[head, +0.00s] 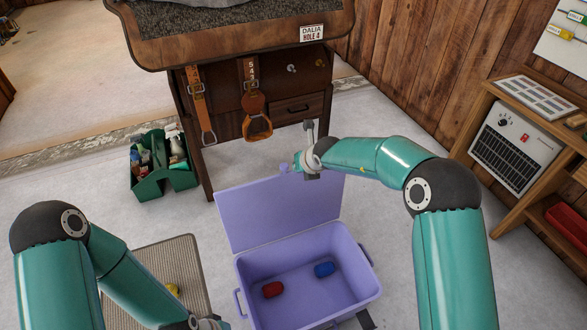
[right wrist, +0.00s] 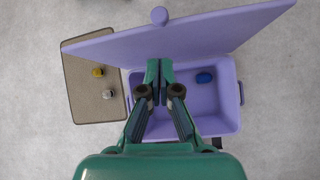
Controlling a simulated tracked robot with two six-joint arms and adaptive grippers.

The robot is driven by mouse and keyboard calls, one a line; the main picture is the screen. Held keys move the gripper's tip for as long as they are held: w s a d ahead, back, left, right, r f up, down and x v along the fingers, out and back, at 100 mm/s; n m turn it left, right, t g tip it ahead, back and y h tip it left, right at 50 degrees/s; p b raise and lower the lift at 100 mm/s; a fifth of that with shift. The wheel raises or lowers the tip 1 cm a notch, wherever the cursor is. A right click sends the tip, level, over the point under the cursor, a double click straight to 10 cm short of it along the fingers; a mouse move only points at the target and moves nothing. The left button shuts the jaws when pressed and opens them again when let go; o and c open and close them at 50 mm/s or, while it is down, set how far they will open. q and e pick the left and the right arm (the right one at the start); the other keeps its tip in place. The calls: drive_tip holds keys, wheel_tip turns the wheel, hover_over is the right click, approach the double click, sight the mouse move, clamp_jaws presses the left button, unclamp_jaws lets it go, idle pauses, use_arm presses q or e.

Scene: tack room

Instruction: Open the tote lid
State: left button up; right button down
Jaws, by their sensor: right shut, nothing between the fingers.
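The purple tote (head: 348,302) stands on the floor, and its inside shows. Its lid (head: 270,211) is raised along the far side, steeply upright, with a round knob (head: 284,169) at its top edge. A red item (head: 272,289) and a blue item (head: 324,269) lie in the tote. My right gripper (head: 299,163) is by the lid's top edge, near the knob. In the right wrist view its fingers (right wrist: 159,66) are shut and empty, overlapping the lid (right wrist: 205,35); contact is unclear. My left gripper (head: 207,323) is cut off at the bottom edge, its fingers unclear.
A ribbed mat (head: 170,262) left of the tote holds a yellow item (head: 173,290). A green caddy (head: 150,180) with bottles stands behind it. A wooden saddle stand (head: 225,95) with hanging straps is behind the lid. A wooden shelf with a heater (head: 515,143) is at right.

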drive_tip(key=s+d+f+n+h, duration=0.3)
drive_tip(key=s+d+f, duration=0.1)
drive_tip(key=d, duration=0.2)
drive_tip(key=n+t+y+b, duration=0.2)
drive_tip(key=n+t+b, duration=0.6)
drive_tip(key=n+b, duration=1.2)
approach(285, 170)
drive_tip(key=w+m+b, duration=0.1)
drive_tip(key=w, duration=0.1)
drive_tip(key=w+f+m+b, duration=0.1)
drive_tip(key=w+m, duration=0.1)
drive_tip(key=w+f+m+b, duration=0.1)
drive_tip(key=w, duration=0.2)
drive_tip(key=shift+a+b, duration=0.3)
drive_tip(key=shift+b, duration=0.1)
drive_tip(key=shift+r+m, duration=0.15)
drive_tip(key=shift+m, duration=0.15)
